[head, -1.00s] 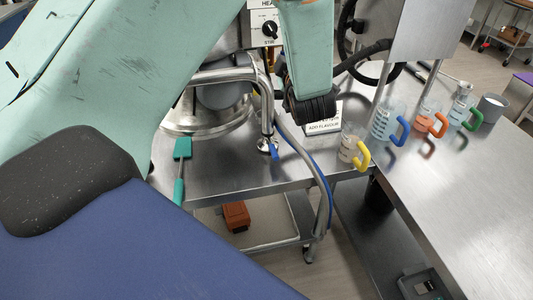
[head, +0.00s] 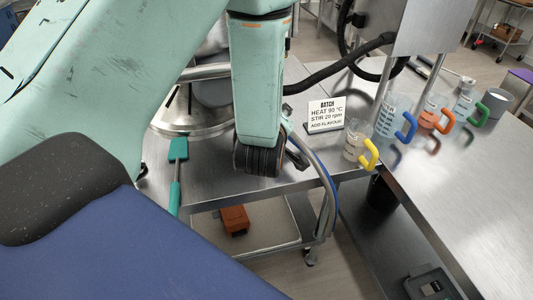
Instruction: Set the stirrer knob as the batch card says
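The white batch card (head: 326,114) stands on the steel table and reads "BATCH, HEAT 90 °C, STIR 20 rpm, ADD FLAVOUR". The stirrer knob and its control panel are not visible now; my mint-green arm covers the spot where they showed before. My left arm comes in from the upper left and bends down to a black wrist in front of the kettle (head: 190,118). A dark part of my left gripper (head: 297,154) shows beside the wrist, and its finger opening is hidden. My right gripper is not in view.
Jugs with yellow (head: 369,155), blue (head: 406,128), orange (head: 444,122) and green (head: 478,115) handles stand to the right of the card. A teal spatula (head: 176,172) lies at the left. A hose (head: 327,190) hangs over the table edge. The right table's front is clear.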

